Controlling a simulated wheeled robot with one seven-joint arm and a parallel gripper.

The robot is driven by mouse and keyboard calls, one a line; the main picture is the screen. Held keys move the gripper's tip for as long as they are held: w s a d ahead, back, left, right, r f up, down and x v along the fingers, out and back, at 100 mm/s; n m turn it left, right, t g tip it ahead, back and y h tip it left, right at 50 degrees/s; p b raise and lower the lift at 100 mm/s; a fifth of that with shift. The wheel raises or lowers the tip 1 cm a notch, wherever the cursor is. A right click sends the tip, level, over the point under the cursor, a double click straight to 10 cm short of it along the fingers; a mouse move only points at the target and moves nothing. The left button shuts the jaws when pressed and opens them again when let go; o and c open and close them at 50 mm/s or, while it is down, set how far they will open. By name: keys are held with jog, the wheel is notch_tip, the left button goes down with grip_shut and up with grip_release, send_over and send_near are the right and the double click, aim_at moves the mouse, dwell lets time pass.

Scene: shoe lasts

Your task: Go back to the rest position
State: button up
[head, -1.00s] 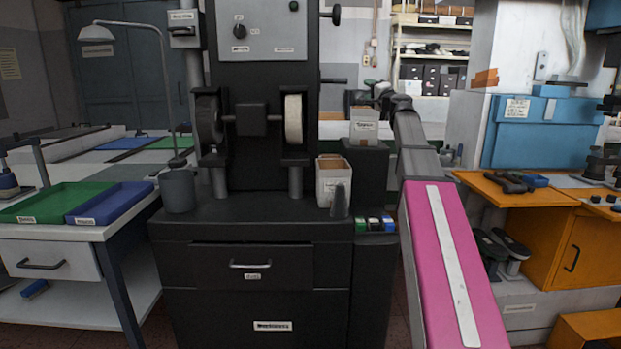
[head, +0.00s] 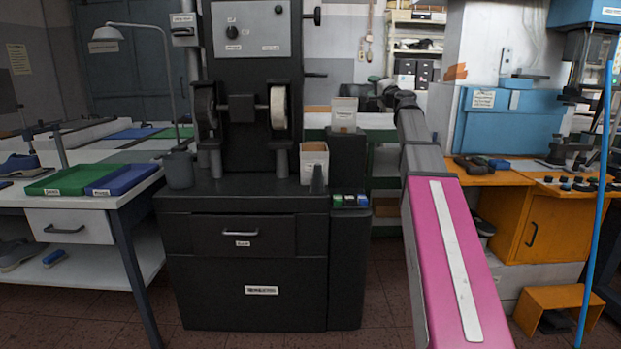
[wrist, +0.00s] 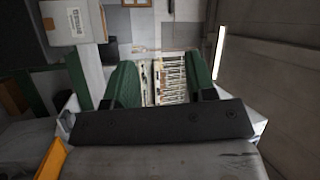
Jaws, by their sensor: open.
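My gripper shows in the wrist view (wrist: 163,78) with its two green fingers spread apart. Nothing is held between them; a shelf with rows of small items shows beyond the gap. In the head view my pink and grey arm reaches forward from the lower right. Its far end, with the gripper (head: 378,84), is small there, right of the black grinding machine (head: 240,112), and its fingers are hard to make out.
A white table (head: 70,218) with green and blue trays stands left. A black cabinet (head: 245,285) carries the machine and a white box (head: 313,163). An orange bench (head: 567,228) and a blue pole (head: 600,190) stand right. Tiled floor (head: 390,300) is clear in front.

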jog(key=s+a+f+n+g+h, duration=0.1)
jog(key=s+a+f+n+g, duration=0.2)
jog(key=f, duration=1.1)
jog(key=s+a+f+n+g+h, duration=0.15)
jog(key=s+f+g, duration=0.25)
jog(key=f, duration=1)
jog(key=s+a+f+n+g, duration=0.1)
jog(key=s+a+f+g, duration=0.25)
jog(key=f, duration=0.95)
jog(key=s+d+f+n+g+h, duration=0.2)
jog(key=s+f+g+h, duration=0.1)
jog(key=s+f, duration=1)
jog(key=s+d+f+n+g+h, duration=0.1)
jog(key=s+f+g+h, duration=0.3)
jog(key=s+f, duration=0.9)
jog(key=shift+d+n+g, duration=0.35)
jog(key=shift+g, duration=0.3)
